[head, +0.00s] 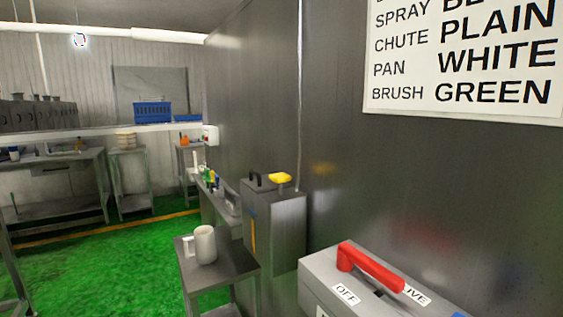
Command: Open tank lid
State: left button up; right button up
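A dark grey box-shaped tank (283,232) stands against the dark wall, right of the picture's middle. A black handle (255,178) rises from its top at the left. A yellow object (280,177) sits on the top beside the handle. The top looks flat and shut, but the lid's edge is too small to make out clearly. Neither of my grippers shows in the head view.
A white jug (204,246) stands on a small grey table (226,268) in front of the tank. A grey switch box (322,266) with a red lever (370,269) is close at the lower right. Green floor (110,270) is open at the left.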

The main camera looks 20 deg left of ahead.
aim_at(259, 184)
jog(key=i+j+z, duration=0.3)
jog(key=j, duration=0.3)
jog(key=i+j+z, duration=0.1)
jog(key=j+z, duration=0.15)
jog(key=j, duration=0.35)
jog(key=i+j+z, duration=0.1)
jog(key=j+z, duration=0.2)
jog(key=j, duration=0.35)
jog(key=j+z, duration=0.3)
jog(key=j, duration=0.35)
